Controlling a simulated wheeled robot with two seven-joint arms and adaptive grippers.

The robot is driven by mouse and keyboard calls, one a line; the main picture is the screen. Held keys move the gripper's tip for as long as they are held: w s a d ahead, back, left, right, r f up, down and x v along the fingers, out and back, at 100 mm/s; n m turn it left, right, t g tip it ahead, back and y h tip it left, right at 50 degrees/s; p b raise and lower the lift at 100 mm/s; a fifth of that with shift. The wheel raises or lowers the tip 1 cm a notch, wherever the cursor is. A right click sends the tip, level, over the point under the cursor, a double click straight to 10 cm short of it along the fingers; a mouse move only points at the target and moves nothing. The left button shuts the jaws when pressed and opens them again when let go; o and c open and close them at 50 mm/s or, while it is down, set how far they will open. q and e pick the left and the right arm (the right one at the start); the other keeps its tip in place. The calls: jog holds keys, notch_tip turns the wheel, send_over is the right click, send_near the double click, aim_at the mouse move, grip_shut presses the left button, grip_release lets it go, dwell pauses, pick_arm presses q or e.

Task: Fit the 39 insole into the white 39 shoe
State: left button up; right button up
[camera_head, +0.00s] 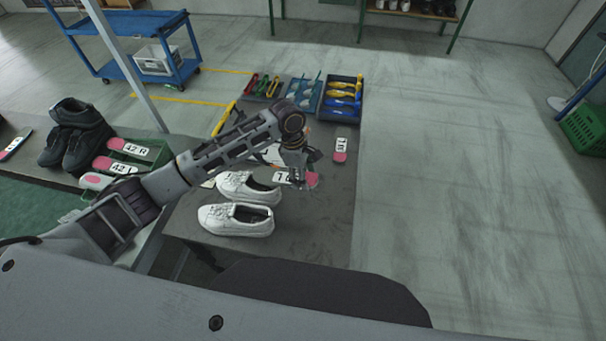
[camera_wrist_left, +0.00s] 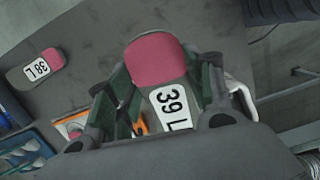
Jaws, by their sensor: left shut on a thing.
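My left gripper (camera_head: 297,176) is shut on the 39 L insole (camera_head: 311,181), a flat piece with a pink end and a white label. In the left wrist view the insole (camera_wrist_left: 158,60) sits between the two fingers, and its label reads 39 L. My right gripper is not in view.
A 38 L insole (camera_wrist_left: 38,72) lies on the table (camera_head: 325,225), and also shows in the head view (camera_head: 340,150). Dark shoes (camera_head: 78,140) and 42 insoles (camera_head: 127,147) are on the left. The table's right front is clear.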

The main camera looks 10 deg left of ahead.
aim_at(289, 178)
pick_arm(q)
jog(key=shift+a+f, duration=0.1)
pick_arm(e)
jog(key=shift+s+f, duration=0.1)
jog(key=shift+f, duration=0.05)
pick_arm(q)
jog(key=shift+b, duration=0.3)
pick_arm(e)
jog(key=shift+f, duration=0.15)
